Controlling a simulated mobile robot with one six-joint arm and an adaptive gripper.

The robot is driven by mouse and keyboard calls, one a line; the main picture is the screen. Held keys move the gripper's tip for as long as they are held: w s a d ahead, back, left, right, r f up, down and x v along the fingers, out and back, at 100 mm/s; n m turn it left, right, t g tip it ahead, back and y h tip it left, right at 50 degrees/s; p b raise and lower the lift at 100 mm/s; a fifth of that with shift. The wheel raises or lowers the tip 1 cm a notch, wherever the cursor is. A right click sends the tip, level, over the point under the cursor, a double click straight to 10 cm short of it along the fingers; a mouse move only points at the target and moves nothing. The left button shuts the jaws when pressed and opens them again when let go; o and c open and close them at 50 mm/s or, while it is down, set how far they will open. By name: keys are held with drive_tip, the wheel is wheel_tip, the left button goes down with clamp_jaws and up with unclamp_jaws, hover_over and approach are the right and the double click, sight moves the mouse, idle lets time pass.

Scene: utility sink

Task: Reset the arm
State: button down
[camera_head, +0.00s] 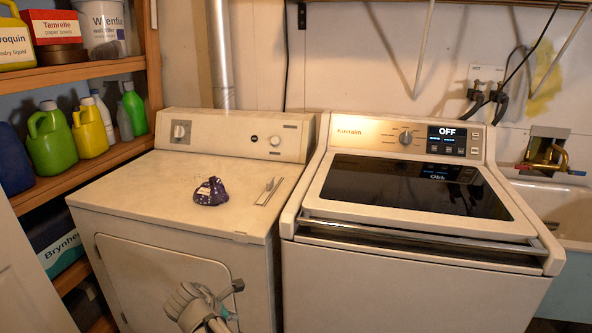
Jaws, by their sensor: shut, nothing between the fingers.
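My gripper (222,296) shows low in the picture, in front of the white dryer (120,188). Its grey and white body is cut off by the bottom edge of the frame. Its fingers are shut and I see nothing held between them. It is apart from the things on the dryer top. A small dark purple patterned bundle (211,191) lies on the dryer top, with a thin light-coloured flat item (268,190) to its right.
A washing machine (420,280) with a dark glass lid (412,187) and an "OFF" display stands close right of the dryer. Wooden shelves (90,72) with jugs and boxes stand at the left. A sink (563,213) with a brass tap (548,158) is at the far right.

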drive_tip(key=s+d+f+m+g+y, duration=0.1)
drive_tip(key=d+f+m+g+y, duration=0.15)
drive_tip(key=d+m, duration=1.2)
drive_tip(key=s+d+f+m+g+y, duration=0.1)
drive_tip(key=s+d+m+g+y, duration=0.15)
drive_tip(key=d+m, duration=1.2)
drive_tip(key=d+r+n+p, duration=0.2)
drive_tip(key=r+p, duration=0.9)
drive_tip(key=d+r+n+p, duration=0.2)
drive_tip(key=d+r+p, duration=0.1)
drive_tip(key=r+p, duration=0.8)
drive_tip(key=shift+w+d+r+g+p, duration=0.15)
drive_tip(key=shift+w+r+g+p, duration=0.15)
drive_tip(key=shift+g+p, duration=0.15)
